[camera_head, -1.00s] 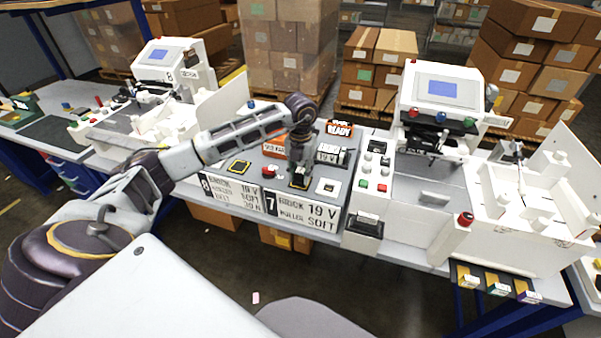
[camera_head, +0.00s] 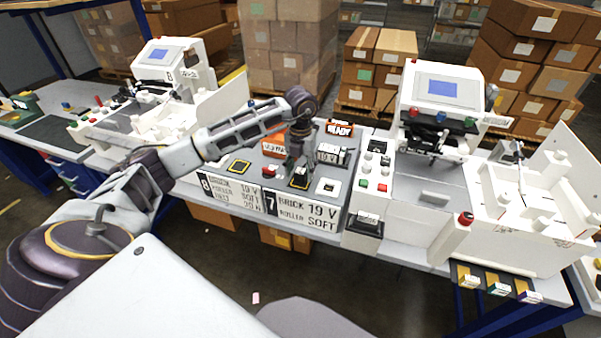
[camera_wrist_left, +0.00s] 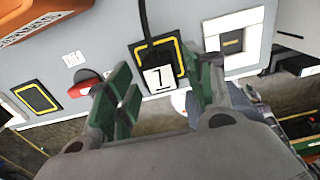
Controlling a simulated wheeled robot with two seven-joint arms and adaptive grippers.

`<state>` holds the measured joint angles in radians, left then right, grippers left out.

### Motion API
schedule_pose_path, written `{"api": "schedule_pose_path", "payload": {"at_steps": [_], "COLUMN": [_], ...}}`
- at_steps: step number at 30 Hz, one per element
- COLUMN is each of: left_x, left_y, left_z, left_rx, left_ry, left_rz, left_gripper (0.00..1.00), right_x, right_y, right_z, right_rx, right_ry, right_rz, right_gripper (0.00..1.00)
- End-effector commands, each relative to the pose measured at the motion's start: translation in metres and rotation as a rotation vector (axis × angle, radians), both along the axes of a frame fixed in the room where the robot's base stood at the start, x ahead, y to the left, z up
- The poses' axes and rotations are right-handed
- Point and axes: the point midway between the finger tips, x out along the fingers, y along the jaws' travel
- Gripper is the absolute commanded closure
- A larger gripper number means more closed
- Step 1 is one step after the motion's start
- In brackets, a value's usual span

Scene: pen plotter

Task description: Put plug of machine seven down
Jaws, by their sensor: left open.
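The plug of machine seven (camera_wrist_left: 158,79), a dark plug with a white "7" label and a black cable, is at the yellow-bordered black pad (camera_wrist_left: 178,57) in the left wrist view. Whether it rests fully on the pad is hard to tell. My left gripper (camera_wrist_left: 160,92) is open, its green-padded fingers apart on either side of the plug. In the head view the left gripper (camera_head: 299,178) points down over the pad above the "7" sign, hiding most of the plug. My right gripper is not in view.
A white-framed socket (camera_wrist_left: 232,41) is right of the pad; a red switch (camera_wrist_left: 84,88) and another yellow-bordered pad (camera_wrist_left: 37,97) are left. An orange box (camera_head: 274,147) and a black-and-white meter (camera_head: 331,155) stand close behind. A white machine (camera_head: 440,90) stands to the right.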

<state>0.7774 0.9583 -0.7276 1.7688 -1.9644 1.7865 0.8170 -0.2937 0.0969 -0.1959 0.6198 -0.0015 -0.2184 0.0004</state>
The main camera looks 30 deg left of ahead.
Motion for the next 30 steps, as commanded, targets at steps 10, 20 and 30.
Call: {"api": "schedule_pose_path", "payload": {"at_steps": [10, 20, 30], "left_x": [0.001, 0.001, 0.0], "left_y": [0.0, 0.0, 0.0], "left_z": [0.045, 0.085, 0.105], "left_rx": [0.001, -0.001, 0.0], "left_ry": [-0.003, -0.002, -0.001], "left_rz": [-0.001, -0.001, 0.0], "left_gripper": [0.47, 0.47, 0.47], "right_x": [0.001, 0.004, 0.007], "right_y": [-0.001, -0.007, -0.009], "right_z": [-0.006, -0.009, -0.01], "right_rx": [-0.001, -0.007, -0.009], "right_ry": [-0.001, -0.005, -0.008], "right_rz": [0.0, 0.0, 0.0], "right_gripper": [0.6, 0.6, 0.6]}}
